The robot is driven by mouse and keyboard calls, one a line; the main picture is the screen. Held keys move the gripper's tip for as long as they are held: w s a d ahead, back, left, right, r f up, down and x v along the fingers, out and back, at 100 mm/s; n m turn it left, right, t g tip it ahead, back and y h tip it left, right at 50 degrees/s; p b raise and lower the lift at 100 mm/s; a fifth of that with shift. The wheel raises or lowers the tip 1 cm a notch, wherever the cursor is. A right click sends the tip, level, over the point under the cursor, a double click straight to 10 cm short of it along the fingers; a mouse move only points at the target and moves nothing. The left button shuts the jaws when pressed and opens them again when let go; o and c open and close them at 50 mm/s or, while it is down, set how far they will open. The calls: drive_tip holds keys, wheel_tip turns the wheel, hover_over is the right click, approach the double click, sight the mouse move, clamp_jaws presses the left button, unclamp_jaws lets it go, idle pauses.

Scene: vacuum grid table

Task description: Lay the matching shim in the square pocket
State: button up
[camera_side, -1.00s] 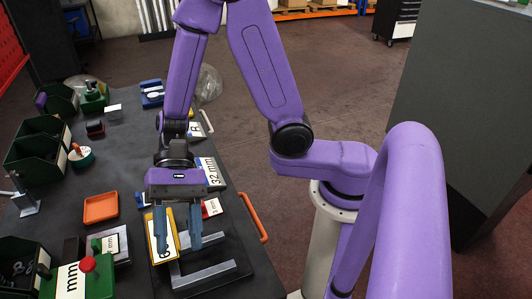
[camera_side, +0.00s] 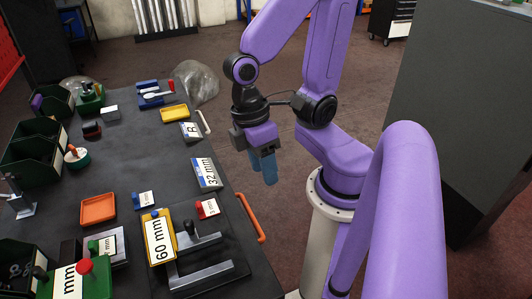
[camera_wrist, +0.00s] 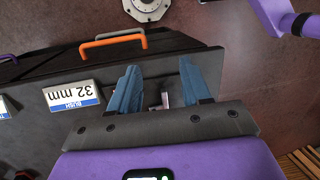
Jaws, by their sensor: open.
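The pocket area is a dark plate with light metal bars (camera_side: 203,275) at the front of the table in the side view. A grey piece with a dark knob (camera_side: 189,228) stands there; I cannot tell whether it is a shim or how it is seated. A yellow piece labelled 60 mm (camera_side: 159,243), with a blue knob, sits at the left of the bars. A small red piece (camera_side: 207,208) and a small blue piece (camera_side: 146,199), both with white labels, lie behind it. My gripper (camera_side: 264,170) is open and empty, beyond the table's right edge; its parted fingers show in the wrist view (camera_wrist: 160,92).
A 32 mm sign (camera_side: 206,173) lies near the right edge, also in the wrist view (camera_wrist: 73,95). An orange handle (camera_side: 251,218) juts from that edge. An orange tray (camera_side: 98,209), a green block with red knob (camera_side: 80,280) and green bins (camera_side: 38,155) stand left. The table's middle is fairly clear.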

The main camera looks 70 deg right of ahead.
drive_tip(key=d+n+t, duration=0.1)
drive_tip(key=r+n+t, duration=0.1)
drive_tip(key=shift+d+r+n+t, duration=0.2)
drive_tip(key=shift+d+n+t, duration=0.1)
drive_tip(key=shift+d+n, duration=0.1)
